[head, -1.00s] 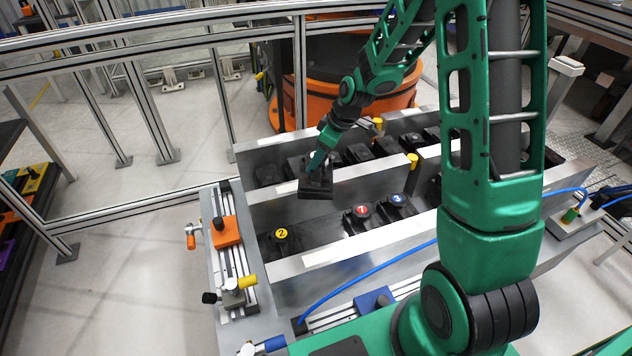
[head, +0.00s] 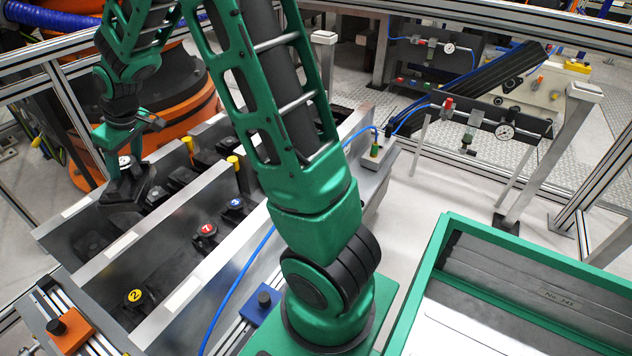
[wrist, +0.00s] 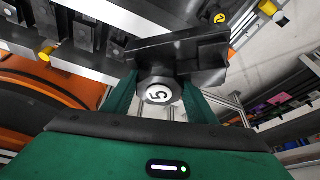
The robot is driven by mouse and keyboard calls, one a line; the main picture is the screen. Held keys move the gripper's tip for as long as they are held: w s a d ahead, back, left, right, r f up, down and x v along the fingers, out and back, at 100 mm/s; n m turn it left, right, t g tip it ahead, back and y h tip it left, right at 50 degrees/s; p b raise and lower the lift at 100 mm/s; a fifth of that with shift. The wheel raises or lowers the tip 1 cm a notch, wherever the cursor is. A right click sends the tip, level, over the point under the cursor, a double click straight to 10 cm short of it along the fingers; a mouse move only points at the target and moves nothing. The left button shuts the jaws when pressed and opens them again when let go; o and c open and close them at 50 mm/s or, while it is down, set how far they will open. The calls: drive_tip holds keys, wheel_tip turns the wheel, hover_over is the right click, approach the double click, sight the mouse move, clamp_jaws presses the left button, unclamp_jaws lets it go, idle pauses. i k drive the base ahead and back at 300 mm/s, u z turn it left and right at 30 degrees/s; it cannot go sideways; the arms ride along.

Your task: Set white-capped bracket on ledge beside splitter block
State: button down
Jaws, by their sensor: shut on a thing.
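My gripper (head: 125,150) is shut on the white-capped bracket (head: 130,188), a black block with a round white cap, over the back troughs at the left of the head view. In the wrist view the bracket (wrist: 190,58) sits between my green fingers (wrist: 158,104), its white cap marked 5 facing the camera. Whether its underside touches anything is unclear. A metal ledge (head: 382,172) at the far end of the fixture carries a small fitting with blue hoses (head: 375,150), possibly the splitter block. My own arm hides part of the troughs.
Black brackets with a yellow cap (head: 134,296), red cap (head: 205,231) and blue cap (head: 235,204) stand in the front trough. Metal walls (head: 150,215) with yellow knobs divide the troughs. A green-rimmed bin (head: 540,262) is at right. Orange machinery (head: 180,95) stands behind.

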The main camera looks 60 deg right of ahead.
sight(362, 176)
drive_tip(key=k, duration=0.4)
drive_tip(key=u, duration=0.1)
drive_tip(key=i, duration=0.15)
drive_tip(key=z, duration=2.9)
drive_tip(key=i, duration=1.35)
drive_tip(key=u, duration=0.05)
